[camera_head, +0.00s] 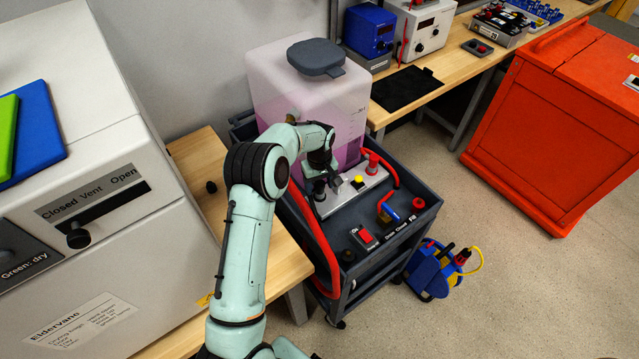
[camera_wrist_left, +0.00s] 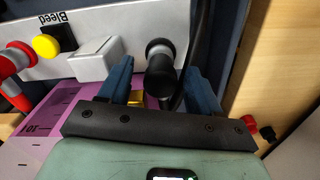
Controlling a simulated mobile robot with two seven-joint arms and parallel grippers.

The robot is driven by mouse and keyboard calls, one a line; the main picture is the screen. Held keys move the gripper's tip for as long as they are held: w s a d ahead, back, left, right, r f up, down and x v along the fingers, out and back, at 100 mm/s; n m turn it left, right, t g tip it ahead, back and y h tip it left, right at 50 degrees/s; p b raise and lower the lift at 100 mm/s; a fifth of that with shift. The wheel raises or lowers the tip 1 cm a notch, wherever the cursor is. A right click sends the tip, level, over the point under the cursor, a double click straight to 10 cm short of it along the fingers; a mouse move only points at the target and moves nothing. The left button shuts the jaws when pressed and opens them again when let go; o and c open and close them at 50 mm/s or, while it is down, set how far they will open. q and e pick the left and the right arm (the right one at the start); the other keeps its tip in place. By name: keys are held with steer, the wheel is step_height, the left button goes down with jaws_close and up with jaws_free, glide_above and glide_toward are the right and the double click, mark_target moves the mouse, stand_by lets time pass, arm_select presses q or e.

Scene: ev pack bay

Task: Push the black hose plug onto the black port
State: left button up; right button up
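A black cylindrical fitting with a grey collar (camera_wrist_left: 160,64) stands at the edge of the light metal plate (camera_wrist_left: 100,30) in the left wrist view. I cannot tell plug from port in it. A black hose (camera_wrist_left: 197,45) runs close along its right side. My left gripper (camera_wrist_left: 160,82) has its two blue fingers on either side of the fitting, with gaps showing on both sides. In the head view my left gripper (camera_head: 318,172) points down over the plate's near left end, where a black fitting (camera_head: 319,189) shows below it. My right gripper is not in view.
The plate also carries a yellow knob (camera_head: 357,182), a white block and a red hose fitting (camera_head: 373,163). The tank with purple liquid (camera_head: 290,90) stands behind on the dark cart (camera_head: 385,235).

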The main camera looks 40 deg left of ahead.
arm_select(q)
step_height(320, 180, up, 13)
steer(key=shift+r+p, duration=0.2)
steer(key=shift+p, duration=0.15)
stand_by(0.7)
